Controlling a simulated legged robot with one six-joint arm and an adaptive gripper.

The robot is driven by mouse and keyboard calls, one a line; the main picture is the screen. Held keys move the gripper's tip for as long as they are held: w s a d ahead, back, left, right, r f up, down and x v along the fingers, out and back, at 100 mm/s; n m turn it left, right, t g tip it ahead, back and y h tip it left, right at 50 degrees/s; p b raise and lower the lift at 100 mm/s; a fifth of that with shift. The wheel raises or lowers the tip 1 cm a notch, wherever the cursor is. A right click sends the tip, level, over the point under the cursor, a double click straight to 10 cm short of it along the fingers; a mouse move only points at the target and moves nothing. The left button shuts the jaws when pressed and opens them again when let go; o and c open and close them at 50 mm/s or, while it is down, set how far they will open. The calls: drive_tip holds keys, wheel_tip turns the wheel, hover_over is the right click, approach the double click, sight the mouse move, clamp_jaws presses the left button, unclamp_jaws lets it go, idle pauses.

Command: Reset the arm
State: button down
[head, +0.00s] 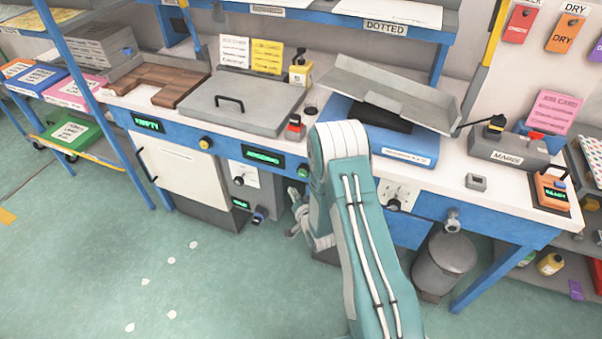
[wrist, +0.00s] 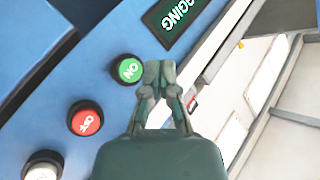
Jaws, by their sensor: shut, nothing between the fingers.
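My arm (head: 352,200) is teal and white, bent up in front of the blue workbench (head: 475,208) in the head view. My gripper (wrist: 159,68) is shut with its fingertips together and nothing between them in the wrist view. In the head view, part of my gripper (head: 298,214) shows left of the arm, low in front of the bench; the arm hides the rest. In the wrist view a green ON button (wrist: 130,69) appears just left of the fingertips. I cannot tell whether they touch it.
The wrist view also shows a red OFF button (wrist: 86,118), a white button (wrist: 43,168) and a lit display (wrist: 178,14). A grey lidded box (head: 240,102) and a tilted grey tray (head: 390,90) are on the bench. A grey bin (head: 443,262) stands right of my arm. The floor at left is mostly clear.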

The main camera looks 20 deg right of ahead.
wheel_tip(320, 180, up, 14)
drive_tip(key=w+d+n+g+h, duration=0.1)
drive_tip(key=n+g, duration=0.1)
drive_tip(key=g, duration=0.1)
drive_tip(key=s+r+n+g+h, duration=0.1)
drive_tip(key=s+r, duration=0.2)
drive_tip(key=r, duration=0.3)
drive_tip(key=s+r+g+h, duration=0.1)
drive_tip(key=s+r, duration=0.2)
drive_tip(key=r, duration=0.2)
drive_tip(key=s+r+n+g, duration=0.1)
drive_tip(key=s+r, duration=0.4)
drive_tip(key=s, duration=0.9)
drive_tip(key=s+r+n+g, duration=0.1)
drive_tip(key=s+r+g, duration=0.3)
drive_tip(key=s, duration=1.1)
drive_tip(key=shift+s+r+n+g, duration=0.3)
drive_tip(key=shift+r, duration=0.2)
